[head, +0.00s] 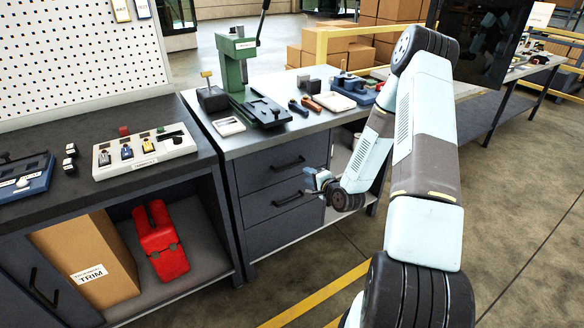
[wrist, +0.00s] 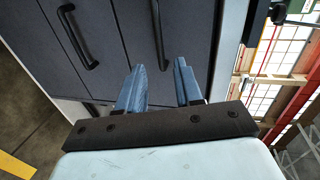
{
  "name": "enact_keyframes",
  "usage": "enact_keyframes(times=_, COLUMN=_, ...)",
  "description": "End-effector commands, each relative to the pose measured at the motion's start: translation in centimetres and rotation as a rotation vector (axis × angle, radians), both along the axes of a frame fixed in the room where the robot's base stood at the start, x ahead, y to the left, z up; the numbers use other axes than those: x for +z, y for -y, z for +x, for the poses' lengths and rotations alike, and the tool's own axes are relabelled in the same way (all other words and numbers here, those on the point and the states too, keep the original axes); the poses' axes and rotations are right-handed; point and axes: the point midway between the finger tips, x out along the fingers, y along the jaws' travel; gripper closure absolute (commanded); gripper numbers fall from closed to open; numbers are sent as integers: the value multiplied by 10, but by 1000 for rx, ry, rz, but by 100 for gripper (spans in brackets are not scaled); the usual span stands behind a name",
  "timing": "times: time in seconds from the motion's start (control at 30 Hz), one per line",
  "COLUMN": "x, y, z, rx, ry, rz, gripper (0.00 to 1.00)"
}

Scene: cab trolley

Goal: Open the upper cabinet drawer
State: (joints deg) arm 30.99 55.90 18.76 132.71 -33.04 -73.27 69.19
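The upper cabinet drawer (head: 268,169) is dark grey and looks closed, with a black bar handle (head: 288,163). The lower drawer (head: 265,205) below it also looks closed. My gripper (head: 309,181) is near the right side of the drawer fronts, about level with the gap between the two handles. In the wrist view, my gripper (wrist: 160,66) shows two blue fingers spread apart with nothing between them. The upper handle (wrist: 158,36) appears beyond and between the fingertips, not gripped. The lower handle (wrist: 77,37) is to its left in this sideways view.
A green press (head: 240,65) and small tools stand on the cabinet's worktop (head: 229,146). An open shelf with a red case (head: 157,240) and a cardboard box (head: 88,258) is at left. Open floor (head: 520,240) lies to the right.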

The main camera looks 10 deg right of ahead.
Motion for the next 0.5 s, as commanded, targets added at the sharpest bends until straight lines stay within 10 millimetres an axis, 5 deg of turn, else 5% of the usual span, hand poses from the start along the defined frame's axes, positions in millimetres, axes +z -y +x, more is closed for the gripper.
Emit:
enact_keyframes(times=0.27, x=-10, y=-3, z=3, rx=-19, ry=21, rz=69, gripper=65)
enact_keyframes(times=0.5, x=-16, y=-13, z=34, rx=-18, ry=21, rz=69, gripper=65)
